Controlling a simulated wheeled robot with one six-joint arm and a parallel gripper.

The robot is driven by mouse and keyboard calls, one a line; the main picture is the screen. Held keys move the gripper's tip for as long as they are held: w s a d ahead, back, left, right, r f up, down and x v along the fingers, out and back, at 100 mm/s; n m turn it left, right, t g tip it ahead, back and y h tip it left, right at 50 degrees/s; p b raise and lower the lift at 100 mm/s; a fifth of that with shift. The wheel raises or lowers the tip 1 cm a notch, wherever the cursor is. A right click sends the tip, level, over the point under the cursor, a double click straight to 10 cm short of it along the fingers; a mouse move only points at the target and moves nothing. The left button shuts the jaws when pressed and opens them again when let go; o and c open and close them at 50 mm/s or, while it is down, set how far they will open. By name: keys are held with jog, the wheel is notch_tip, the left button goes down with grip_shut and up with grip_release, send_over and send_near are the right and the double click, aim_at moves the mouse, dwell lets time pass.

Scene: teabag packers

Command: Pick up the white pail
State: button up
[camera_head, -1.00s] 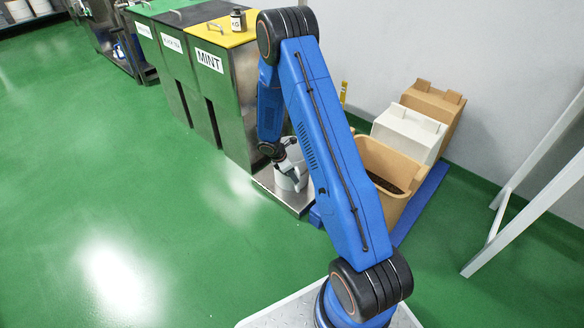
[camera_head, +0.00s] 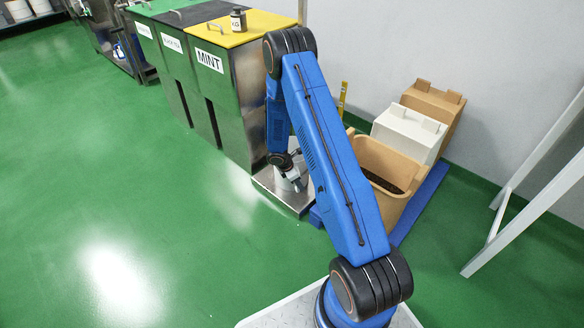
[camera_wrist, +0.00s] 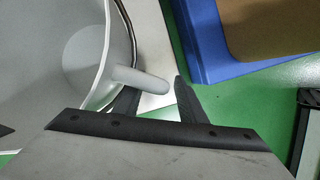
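The white pail (camera_wrist: 45,60) fills the left of the wrist view, with its open mouth and inner wall showing. Its rounded grey-white handle (camera_wrist: 140,78) sticks out to the right, across the space at the fingertips. My gripper (camera_wrist: 158,92) has its two dark fingers spread apart. The left finger is partly hidden behind the handle, and the right finger lies just beyond the handle's tip. In the head view my gripper (camera_head: 295,180) is low over the steel platform (camera_head: 268,183). The pail is mostly hidden there by my arm.
Steel bins with green, black and yellow lids stand left of the platform, the nearest labelled MINT (camera_head: 210,60). A tan tub (camera_head: 400,160), a white box (camera_head: 408,132) and a brown box (camera_head: 434,100) sit on a blue pallet (camera_head: 425,200). Green floor is clear at left.

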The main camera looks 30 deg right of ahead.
grip_shut()
jog(key=shift+r, duration=0.15)
